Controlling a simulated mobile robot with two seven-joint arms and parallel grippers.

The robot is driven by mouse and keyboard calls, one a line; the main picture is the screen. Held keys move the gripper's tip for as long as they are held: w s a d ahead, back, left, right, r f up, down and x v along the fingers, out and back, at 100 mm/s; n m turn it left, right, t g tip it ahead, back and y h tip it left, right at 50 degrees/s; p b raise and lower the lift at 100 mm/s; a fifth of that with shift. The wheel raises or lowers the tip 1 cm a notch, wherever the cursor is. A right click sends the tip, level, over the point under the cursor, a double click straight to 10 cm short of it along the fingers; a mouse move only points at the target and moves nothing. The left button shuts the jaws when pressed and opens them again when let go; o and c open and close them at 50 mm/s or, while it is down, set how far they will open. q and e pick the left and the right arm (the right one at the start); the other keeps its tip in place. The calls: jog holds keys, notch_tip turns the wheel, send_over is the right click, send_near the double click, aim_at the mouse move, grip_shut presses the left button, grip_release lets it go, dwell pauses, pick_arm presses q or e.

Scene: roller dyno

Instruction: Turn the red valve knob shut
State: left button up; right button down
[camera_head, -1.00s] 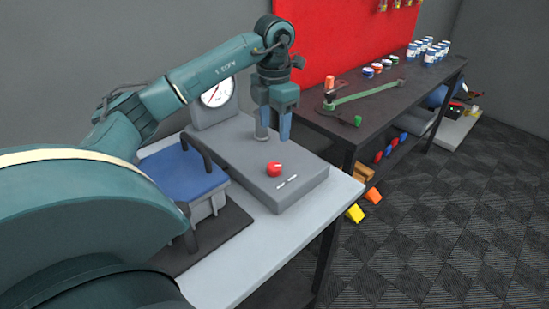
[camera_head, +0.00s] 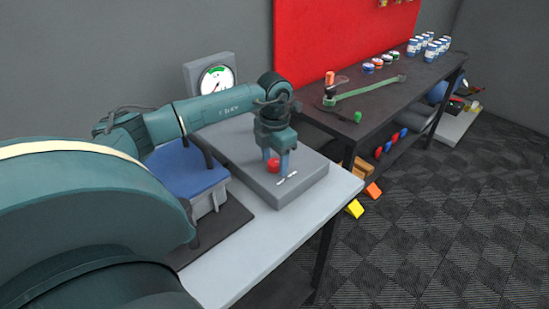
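The red valve knob (camera_head: 273,166) sits on top of the grey valve base (camera_head: 305,177), near its front edge. My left gripper (camera_head: 276,168) points down over the knob, with one blue finger on each side of it. I cannot tell whether the fingers touch the knob. A round white gauge (camera_head: 217,79) with a green mark stands on an upright grey panel at the back of the base. Its needle is too small to read surely. My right gripper is not in view.
A blue-topped box (camera_head: 190,172) with black handles stands left of the base on the light table (camera_head: 225,270). A dark workbench (camera_head: 385,95) with a green wrench (camera_head: 365,91), tins and jars stands right. Yellow and orange blocks lie below.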

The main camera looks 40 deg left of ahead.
pick_arm(q)
jog(key=c, duration=1)
jog(key=shift+o, duration=0.2)
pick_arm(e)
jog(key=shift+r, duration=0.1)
